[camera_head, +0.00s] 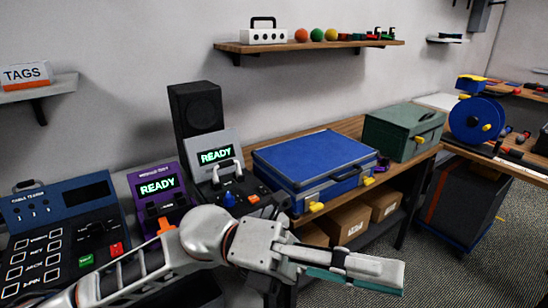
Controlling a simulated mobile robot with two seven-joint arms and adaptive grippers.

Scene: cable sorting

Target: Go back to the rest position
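My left arm comes in from the lower left and reaches across the front of the bench. Its gripper (398,275) points right, in front of the bench's front edge and below the blue case (308,157). I see the fingers from the side, with a teal strip along the lower edge. The far finger is hidden, so I cannot tell whether they are open or shut. No object shows in the gripper. My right gripper is not in view.
A blue tester (62,213), a purple device (157,187) and a grey device (216,155), both reading READY, stand left on the bench. A green box (404,132) and a blue reel (476,120) are at right. Cardboard boxes (350,219) sit below. Floor at lower right is clear.

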